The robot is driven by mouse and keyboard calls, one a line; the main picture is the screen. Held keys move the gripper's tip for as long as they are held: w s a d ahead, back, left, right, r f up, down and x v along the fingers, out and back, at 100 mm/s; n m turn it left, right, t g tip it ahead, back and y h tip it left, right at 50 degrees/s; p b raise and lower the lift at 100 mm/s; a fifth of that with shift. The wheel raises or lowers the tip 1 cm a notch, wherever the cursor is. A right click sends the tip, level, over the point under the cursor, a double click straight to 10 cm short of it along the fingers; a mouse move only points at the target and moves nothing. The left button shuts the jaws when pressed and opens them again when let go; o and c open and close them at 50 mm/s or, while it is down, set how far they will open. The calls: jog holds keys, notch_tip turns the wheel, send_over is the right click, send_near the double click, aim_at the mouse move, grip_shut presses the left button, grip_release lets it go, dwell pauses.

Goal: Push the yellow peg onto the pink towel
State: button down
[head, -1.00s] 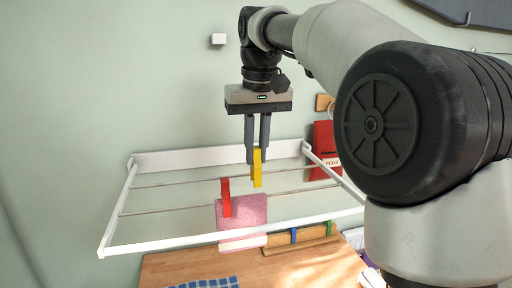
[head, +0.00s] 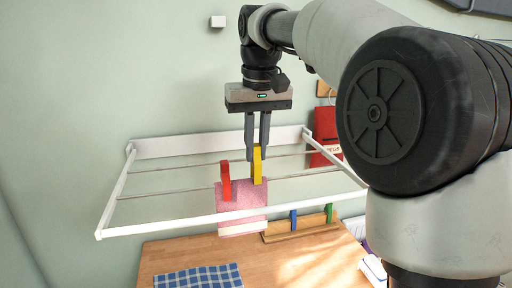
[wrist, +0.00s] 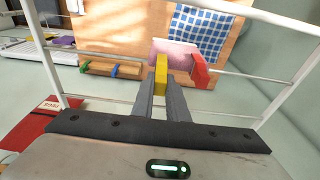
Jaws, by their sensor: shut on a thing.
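The yellow peg (head: 257,166) is upright between the fingertips of my gripper (head: 257,150), which is shut on it. In the head view the peg's lower end meets the top right edge of the pink towel (head: 243,205); I cannot tell how far it is pushed on. The pink towel hangs over a thin rail of the white rack, and a red peg (head: 226,182) stands on its left part. In the wrist view the yellow peg (wrist: 161,75) is between my fingers, with the towel (wrist: 173,53) just beyond and the red peg (wrist: 198,70) at the right.
The white drying rack (head: 160,229) has a front bar and thin rails around the peg. Below are a wooden table (head: 300,265), a blue checked cloth (head: 198,278) and a wooden strip with a blue peg (head: 293,219) and a green peg (head: 328,213). A red bag (head: 322,157) hangs at right.

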aim_at(256, 160)
jog(key=shift+f+b, duration=0.95)
jog(key=shift+f, duration=0.55)
jog(key=c, duration=1.7)
grip_release()
jog(key=shift+o, duration=0.2)
jog(key=shift+r, duration=0.1)
notch_tip(256, 160, up, 5)
jog(key=p, duration=0.5)
jog(key=shift+r, duration=0.9)
